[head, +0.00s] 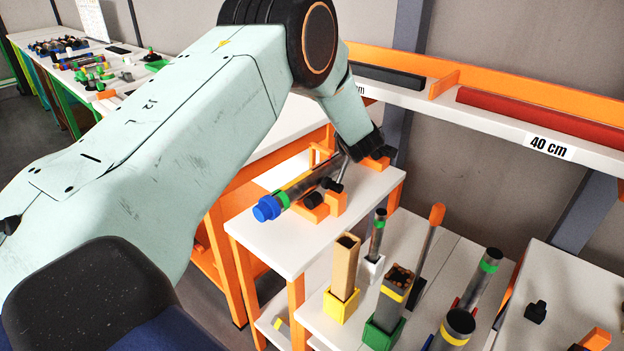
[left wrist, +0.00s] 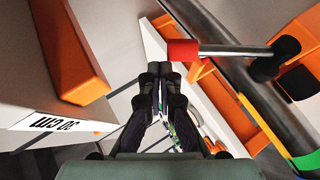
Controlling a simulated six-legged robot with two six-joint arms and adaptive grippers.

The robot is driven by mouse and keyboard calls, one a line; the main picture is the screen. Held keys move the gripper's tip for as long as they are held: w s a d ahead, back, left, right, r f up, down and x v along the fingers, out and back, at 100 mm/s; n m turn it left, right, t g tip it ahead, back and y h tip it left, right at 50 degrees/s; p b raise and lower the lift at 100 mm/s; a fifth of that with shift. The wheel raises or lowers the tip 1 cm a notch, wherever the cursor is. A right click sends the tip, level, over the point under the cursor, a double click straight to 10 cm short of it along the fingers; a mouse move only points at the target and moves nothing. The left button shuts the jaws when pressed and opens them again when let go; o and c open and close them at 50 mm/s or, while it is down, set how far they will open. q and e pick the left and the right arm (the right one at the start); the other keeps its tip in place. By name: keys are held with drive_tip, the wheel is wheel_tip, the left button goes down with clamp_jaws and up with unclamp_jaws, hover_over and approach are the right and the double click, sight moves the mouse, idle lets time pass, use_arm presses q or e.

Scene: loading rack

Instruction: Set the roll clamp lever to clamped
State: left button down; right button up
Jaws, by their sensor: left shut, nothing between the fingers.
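The roll clamp is an orange stand (head: 322,208) on a small white table, with a dark roll (head: 312,181) lying in it. The roll has a blue end (head: 267,208) and a green band. In the left wrist view the clamp lever (left wrist: 228,50) is a thin metal rod with a red grip (left wrist: 183,52) and a black pivot end. My left gripper (left wrist: 160,72) is shut and empty, its fingertips just left of the red grip in the picture; contact cannot be told. In the head view my arm and wrist mostly hide it. My right gripper is not in view.
A wall shelf (head: 500,110) with an orange back and a "40 cm" label runs behind on the right. Upright tubes in holders, including a yellow holder (head: 341,305) and a green holder (head: 383,338), stand in front right. A long bench with small parts stands at the far left.

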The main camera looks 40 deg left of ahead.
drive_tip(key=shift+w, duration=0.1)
use_arm(q)
drive_tip(key=shift+w+d, duration=0.1)
drive_tip(key=shift+w, duration=0.05)
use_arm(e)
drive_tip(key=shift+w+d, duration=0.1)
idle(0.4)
use_arm(q)
drive_tip(key=shift+w, duration=0.15)
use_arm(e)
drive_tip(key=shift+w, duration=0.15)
